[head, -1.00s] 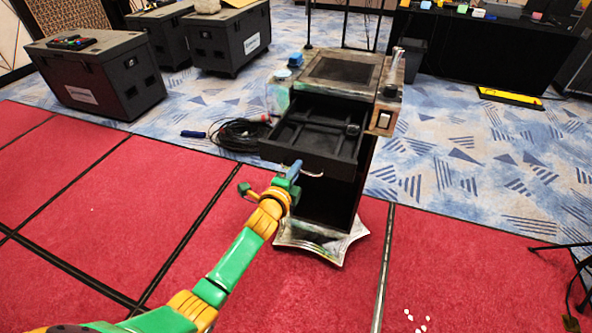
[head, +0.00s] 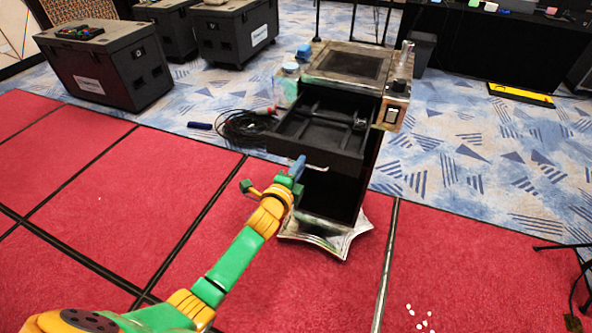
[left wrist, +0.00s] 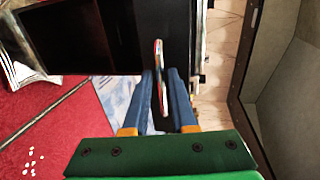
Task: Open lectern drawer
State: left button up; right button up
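The lectern (head: 312,77) stands upright ahead of me, on a star-shaped metal foot (head: 322,238). Its black drawer (head: 305,150) is pulled well out toward me, and its dark inside looks empty apart from dividers. My left gripper (head: 298,168) is at the drawer's front, at the handle (head: 317,168). The far end of the handle sticks out past the fingertips. My right gripper is not in view.
Dark cases (head: 105,68) stand at the back left. A coiled black cable (head: 243,128) lies on the floor left of the lectern. A black-draped table (head: 490,45) and a yellow floor piece (head: 520,95) are at the back right. Red carpet (head: 450,260) in front is mostly clear.

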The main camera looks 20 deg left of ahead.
pick_arm(q)
jog(key=v, duration=0.5)
jog(key=shift+s+r, duration=0.1)
jog(key=shift+s, duration=0.15)
jog(key=s+a+f+n+g, duration=0.1)
jog(key=s+f+n+g, duration=0.15)
jog(key=s+f, duration=0.4)
jog(key=s+f+n+g, duration=0.2)
jog(key=s+f+n, duration=0.1)
jog(key=f, duration=0.7)
jog(key=s+a+f+n+g, duration=0.1)
jog(key=s+f+n+g, duration=0.2)
jog(key=f, duration=0.5)
jog(key=s+f+n+g, duration=0.2)
jog(key=s+f, duration=0.2)
jog(key=s, duration=0.5)
jog(key=s+f+n+g, duration=0.2)
jog(key=s+f+n, duration=0.1)
jog(key=s, duration=0.7)
jog(key=s+f+n+g, duration=0.2)
jog(key=s+f, duration=0.3)
jog(key=s, duration=0.4)
jog(key=shift+s+f+g+y, duration=0.2)
jog(key=shift+s+g+y, duration=0.15)
jog(key=shift+g, duration=0.2)
